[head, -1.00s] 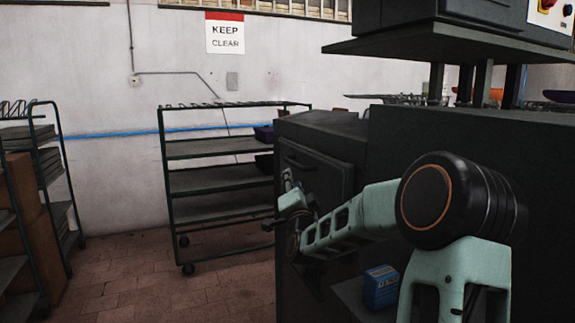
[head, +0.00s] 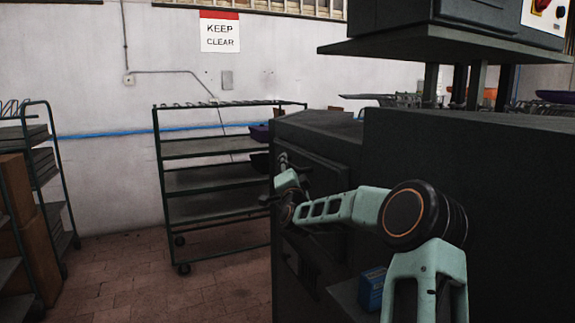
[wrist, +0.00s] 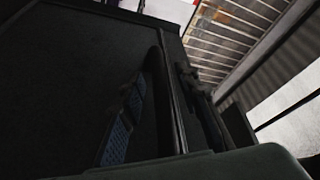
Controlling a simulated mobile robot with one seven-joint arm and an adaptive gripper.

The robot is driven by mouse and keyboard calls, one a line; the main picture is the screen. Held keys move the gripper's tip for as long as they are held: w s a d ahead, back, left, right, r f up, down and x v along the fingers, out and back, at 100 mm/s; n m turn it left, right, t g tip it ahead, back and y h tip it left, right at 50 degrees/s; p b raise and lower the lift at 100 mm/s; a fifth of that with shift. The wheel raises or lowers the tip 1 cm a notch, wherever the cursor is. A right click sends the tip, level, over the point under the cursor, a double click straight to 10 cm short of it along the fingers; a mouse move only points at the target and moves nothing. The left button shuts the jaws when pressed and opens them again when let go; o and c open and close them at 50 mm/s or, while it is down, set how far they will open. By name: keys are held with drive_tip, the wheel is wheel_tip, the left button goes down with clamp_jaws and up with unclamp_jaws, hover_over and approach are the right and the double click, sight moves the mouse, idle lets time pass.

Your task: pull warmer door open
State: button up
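The warmer is the dark cabinet in the middle of the head view, and its door (head: 318,165) looks shut. In the wrist view the dark door panel (wrist: 70,75) fills the left side, with a dark upright bar, apparently its handle (wrist: 168,95), along its right part. My gripper (head: 268,199) is at the front of the door in the head view, small and dark. In the wrist view a finger with a blue ribbed pad shows left of the bar and a dark finger to its right, with a gap between. Contact with the handle cannot be made out.
A green rack trolley (head: 212,180) stands behind and left of the warmer. Another rack (head: 40,180) with brown boxes is at the far left. A blue box (head: 372,288) sits low beside my arm. The tiled floor (head: 165,290) between is clear.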

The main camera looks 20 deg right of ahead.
drive_tip(key=shift+w+r, duration=0.1)
drive_tip(key=shift+w, duration=0.15)
drive_tip(key=shift+c, duration=0.2)
clamp_jaws()
